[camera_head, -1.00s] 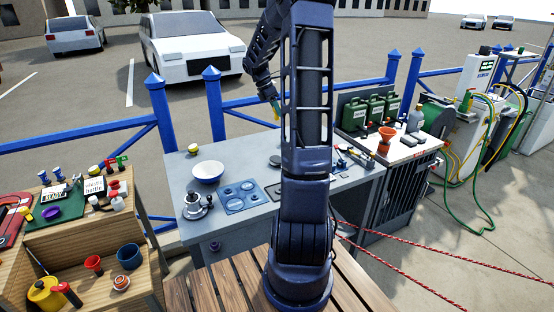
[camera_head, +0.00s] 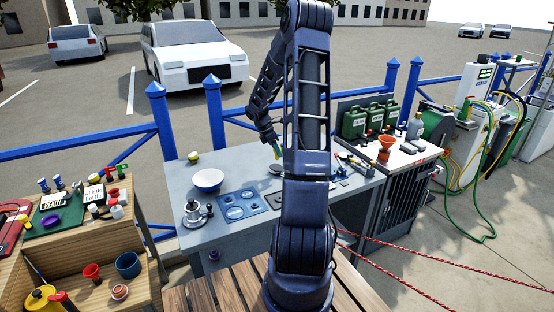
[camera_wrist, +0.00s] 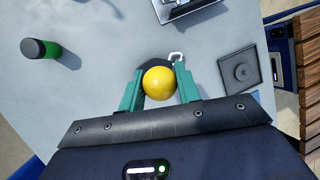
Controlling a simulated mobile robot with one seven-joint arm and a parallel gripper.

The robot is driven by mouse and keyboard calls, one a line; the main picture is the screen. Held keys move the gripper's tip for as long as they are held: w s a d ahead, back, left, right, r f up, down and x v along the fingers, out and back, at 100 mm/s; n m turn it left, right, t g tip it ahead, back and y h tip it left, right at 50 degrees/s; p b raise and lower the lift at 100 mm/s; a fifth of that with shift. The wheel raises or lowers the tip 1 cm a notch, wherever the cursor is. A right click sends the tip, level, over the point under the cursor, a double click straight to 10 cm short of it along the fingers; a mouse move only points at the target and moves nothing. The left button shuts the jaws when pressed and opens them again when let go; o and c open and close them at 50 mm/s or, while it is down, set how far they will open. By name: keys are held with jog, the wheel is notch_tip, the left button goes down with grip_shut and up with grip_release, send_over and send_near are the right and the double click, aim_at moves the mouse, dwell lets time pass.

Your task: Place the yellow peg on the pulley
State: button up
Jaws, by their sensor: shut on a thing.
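My gripper (camera_head: 277,151) is low over the grey workbench, near its back edge. In the wrist view, its green fingers (camera_wrist: 159,88) are shut on the yellow peg (camera_wrist: 159,81), seen end-on as a round yellow top. A dark round piece with a small metal eye, which looks like the pulley (camera_wrist: 150,62), lies partly hidden behind the peg. It seems to be the dark disc (camera_head: 275,168) just under the gripper in the head view. I cannot tell whether peg and pulley touch.
A white bowl (camera_head: 208,179), a metal winch (camera_head: 195,214) and a blue plate (camera_head: 240,204) stand left. Blue railing (camera_head: 160,122) runs behind.

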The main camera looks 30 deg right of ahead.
aim_at(277, 159)
jog(key=shift+f, duration=2.05)
jog(key=o, duration=1)
jog(key=shift+f, duration=0.1)
jog(key=shift+c, duration=0.2)
